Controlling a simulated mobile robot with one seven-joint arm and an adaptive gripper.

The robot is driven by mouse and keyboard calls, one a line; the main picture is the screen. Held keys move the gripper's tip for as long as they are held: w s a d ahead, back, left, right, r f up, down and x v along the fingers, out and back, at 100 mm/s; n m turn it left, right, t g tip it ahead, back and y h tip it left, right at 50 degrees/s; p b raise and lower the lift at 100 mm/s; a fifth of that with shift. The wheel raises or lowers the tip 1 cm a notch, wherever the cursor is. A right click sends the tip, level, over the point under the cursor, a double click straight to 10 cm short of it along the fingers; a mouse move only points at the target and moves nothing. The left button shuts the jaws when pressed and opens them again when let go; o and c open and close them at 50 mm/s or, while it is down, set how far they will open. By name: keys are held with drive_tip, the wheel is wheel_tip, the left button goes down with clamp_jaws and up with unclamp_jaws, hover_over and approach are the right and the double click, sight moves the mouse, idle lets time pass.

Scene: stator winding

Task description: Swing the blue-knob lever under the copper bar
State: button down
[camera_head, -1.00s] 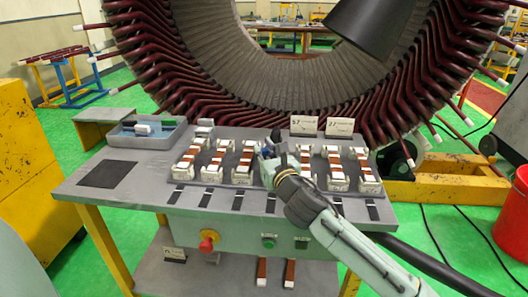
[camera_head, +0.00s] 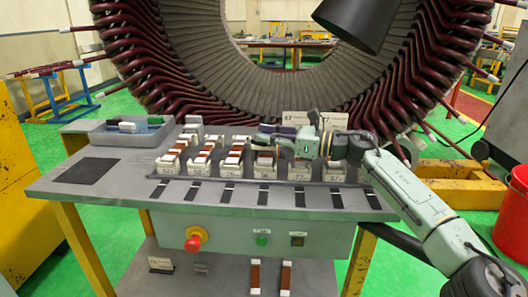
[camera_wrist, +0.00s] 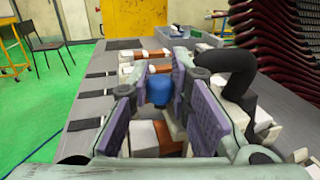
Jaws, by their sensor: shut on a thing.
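In the wrist view the blue knob (camera_wrist: 158,90) of the lever sits between the two purple-padded jaws of my gripper (camera_wrist: 160,100), which is shut on it. A copper bar with a white block (camera_wrist: 143,138) shows just below and in front of the knob. The lever's arm is hidden, so I cannot tell how it lies against the bar. In the head view my gripper (camera_head: 270,137) reaches in from the right, low over the row of copper bars, at a bar right of the middle (camera_head: 264,159). The jaws hide the knob there.
A tray (camera_head: 128,130) stands at back left, by a dark mat (camera_head: 88,172). Sign cards (camera_head: 300,118) stand behind my gripper. The large stator (camera_head: 165,75) rises behind the table.

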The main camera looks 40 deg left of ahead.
drive_tip(key=shift+w+r+n+g+h, duration=0.1)
drive_tip(key=shift+w+n+g+h, duration=0.1)
drive_tip(key=shift+n+g, duration=0.3)
drive_tip(key=shift+w+n+g+h, duration=0.2)
drive_tip(key=shift+n+g, duration=0.1)
drive_tip(key=shift+g, duration=0.4)
drive_tip(key=shift+n+g+h, duration=0.3)
drive_tip(key=shift+g, duration=0.1)
drive_tip(key=shift+g, duration=0.3)
drive_tip(key=shift+s, duration=0.1)
drive_tip(key=c, duration=1.6)
unclamp_jaws()
drive_tip(key=shift+o, duration=0.6)
drive_tip(key=shift+d+t, duration=0.1)
drive_tip(key=shift+t, duration=0.3)
